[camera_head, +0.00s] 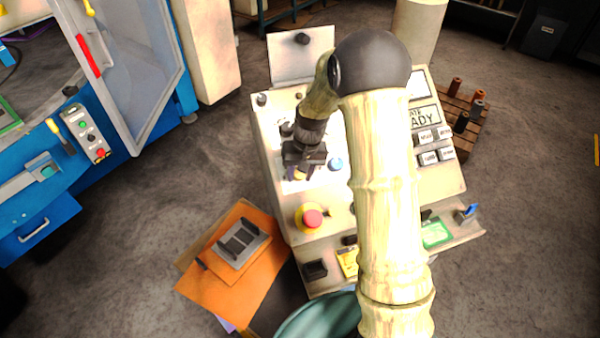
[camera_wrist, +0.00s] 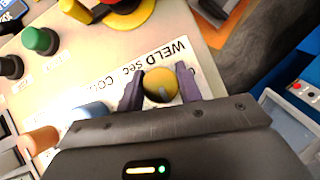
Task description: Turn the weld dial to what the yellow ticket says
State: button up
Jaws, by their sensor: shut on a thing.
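The weld dial (camera_wrist: 160,86) is a round yellowish knob beside the printed words "WELD sec" in the wrist view. My gripper (camera_wrist: 158,78) has its two dark fingers on either side of the dial and is shut on it. In the head view my gripper (camera_head: 299,173) points down at the sloping panel (camera_head: 275,150), and its fingers hide most of the dial. The dial's pointer setting and scale cannot be read. A yellow ticket (camera_head: 347,263) lies on the panel's lower ledge, partly hidden by my arm. Its writing is too small to read.
A red stop button (camera_head: 312,218) on a yellow ring and a blue button (camera_head: 336,164) are close to my gripper. A green card (camera_head: 436,233) lies on the ledge. A display reading "ADY" (camera_head: 424,118) and grey keys are at right. Orange folders (camera_head: 220,280) are at lower left.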

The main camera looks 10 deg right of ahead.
jog(key=n+h+b, duration=0.1)
jog(key=n+h, duration=0.1)
jog(key=n, duration=0.2)
jog(key=shift+t+h, duration=0.3)
jog(key=shift+h, duration=0.1)
jog(key=shift+n+t+h+b, duration=0.4)
jog(key=shift+n+h+b, duration=0.5)
jog(key=shift+n, duration=0.6)
jog(key=o, duration=1)
